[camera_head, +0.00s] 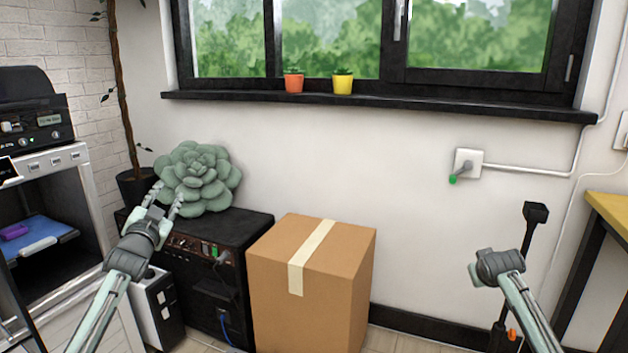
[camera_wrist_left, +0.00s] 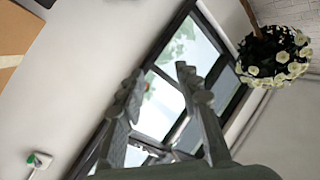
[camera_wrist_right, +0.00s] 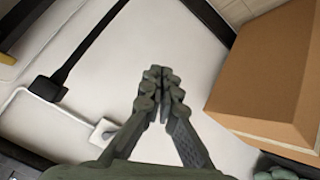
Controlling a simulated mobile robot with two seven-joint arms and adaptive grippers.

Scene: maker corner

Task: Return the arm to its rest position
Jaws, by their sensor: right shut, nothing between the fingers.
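My left gripper (camera_head: 167,196) is at the left of the head view, in front of the grey-green succulent. Its two fingers are spread apart with nothing between them, as the left wrist view (camera_wrist_left: 158,78) also shows. My right gripper (camera_head: 497,266) is at the lower right of the head view, in front of the bare wall. Its fingers are hidden there behind the wrist. In the right wrist view (camera_wrist_right: 160,76) its fingertips meet, with nothing held.
A cardboard box (camera_head: 312,265) stands between my arms. The succulent (camera_head: 198,178) rests on a black cabinet (camera_head: 245,232). A wall switch (camera_head: 468,164) is left of a black stand (camera_head: 535,214). A yellow-topped table (camera_head: 608,211) is at the right. The wall's middle is clear.

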